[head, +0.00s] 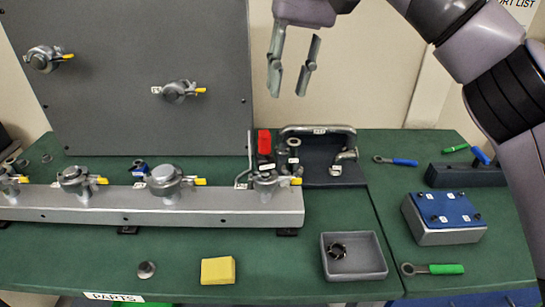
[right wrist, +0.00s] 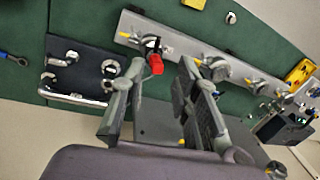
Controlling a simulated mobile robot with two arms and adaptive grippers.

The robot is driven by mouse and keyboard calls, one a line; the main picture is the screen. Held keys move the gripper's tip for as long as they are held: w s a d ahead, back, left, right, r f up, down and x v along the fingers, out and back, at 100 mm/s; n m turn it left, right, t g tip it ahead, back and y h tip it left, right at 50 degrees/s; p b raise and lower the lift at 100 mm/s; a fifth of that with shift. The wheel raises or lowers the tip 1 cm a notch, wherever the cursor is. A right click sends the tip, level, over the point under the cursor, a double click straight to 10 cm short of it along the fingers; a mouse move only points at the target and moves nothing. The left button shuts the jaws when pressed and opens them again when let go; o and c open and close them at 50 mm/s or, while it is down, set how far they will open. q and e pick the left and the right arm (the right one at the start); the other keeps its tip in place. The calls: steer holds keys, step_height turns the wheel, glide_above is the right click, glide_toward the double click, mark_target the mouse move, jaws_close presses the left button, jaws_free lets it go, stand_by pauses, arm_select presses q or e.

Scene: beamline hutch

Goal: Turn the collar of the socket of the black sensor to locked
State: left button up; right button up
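I cannot make out for certain which item is the black sensor or its socket collar. Round metal fittings with yellow tabs stand on the grey rail (head: 130,207), one of them at its right end (head: 268,182). A dark panel (head: 318,172) behind that end carries a metal handle and small metal fittings; it also shows in the right wrist view (right wrist: 83,72). My right gripper (head: 290,82) is open and empty above the rail's right end and the dark panel. In the right wrist view its fingers (right wrist: 162,68) are spread apart. My left gripper is not in view.
A red part (head: 264,142) stands at the rail's right end. A grey tray (head: 372,277), a yellow block (head: 217,270), a blue-topped box (head: 447,209) and green-handled (head: 447,269) and blue-handled (head: 405,162) tools lie on the green table. A tall grey panel (head: 130,120) stands behind the rail.

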glide_toward(271, 159)
steer(key=f, duration=0.4)
steer(key=a+f, duration=0.1)
steer(key=f, duration=0.1)
steer(key=shift+s+f, duration=0.15)
steer(key=shift+a+f, duration=0.15)
steer(key=shift+f, duration=1.1)
jaws_close()
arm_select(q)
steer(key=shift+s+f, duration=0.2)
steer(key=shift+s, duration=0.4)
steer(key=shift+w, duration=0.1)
